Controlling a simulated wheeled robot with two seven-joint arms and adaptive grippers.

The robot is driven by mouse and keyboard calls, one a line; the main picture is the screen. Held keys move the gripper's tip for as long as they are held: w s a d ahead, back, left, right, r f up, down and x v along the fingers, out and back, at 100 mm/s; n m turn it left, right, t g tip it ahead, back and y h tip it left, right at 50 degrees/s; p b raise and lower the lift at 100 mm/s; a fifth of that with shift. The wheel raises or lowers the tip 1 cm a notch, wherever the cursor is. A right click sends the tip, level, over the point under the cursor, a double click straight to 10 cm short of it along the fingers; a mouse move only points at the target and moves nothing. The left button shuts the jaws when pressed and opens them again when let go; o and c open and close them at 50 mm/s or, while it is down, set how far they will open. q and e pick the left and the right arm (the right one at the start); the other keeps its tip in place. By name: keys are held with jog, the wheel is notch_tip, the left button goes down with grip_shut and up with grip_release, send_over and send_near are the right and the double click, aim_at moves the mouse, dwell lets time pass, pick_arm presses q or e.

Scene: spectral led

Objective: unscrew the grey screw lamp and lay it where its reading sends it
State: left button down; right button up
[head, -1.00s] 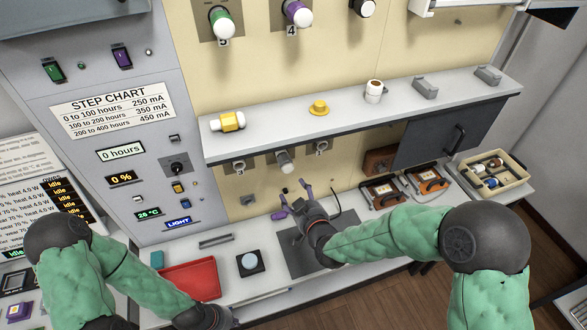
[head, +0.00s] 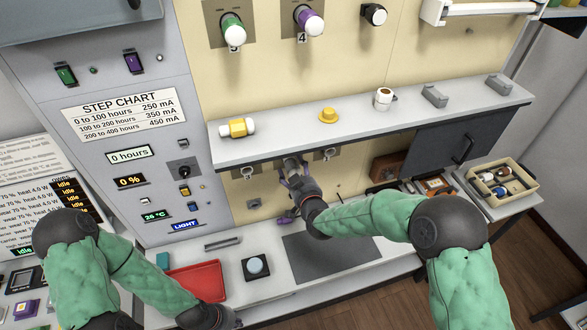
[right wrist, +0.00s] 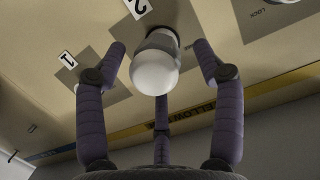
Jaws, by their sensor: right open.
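The grey screw lamp (head: 291,164), a white bulb with a grey collar, sits in the wall socket under the shelf. In the right wrist view the lamp (right wrist: 156,70) hangs by the label 2, between my spread fingers. My right gripper (right wrist: 160,52) is open, a finger on each side of the lamp with gaps to the bulb. In the head view my right gripper (head: 290,183) is just below the lamp and partly hidden by its own wrist. My left gripper (head: 236,318) is low at the front edge, mostly cut off. The panel reads 0 hours (head: 130,154) and 0 % (head: 130,181).
A red tray (head: 194,282), a black button box (head: 255,267) and a bare grey mat (head: 330,256) lie on the bench. A beige bin (head: 510,194) stands at right.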

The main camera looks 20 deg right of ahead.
jog(key=shift+w+f, duration=0.15)
jog(key=shift+w, duration=0.65)
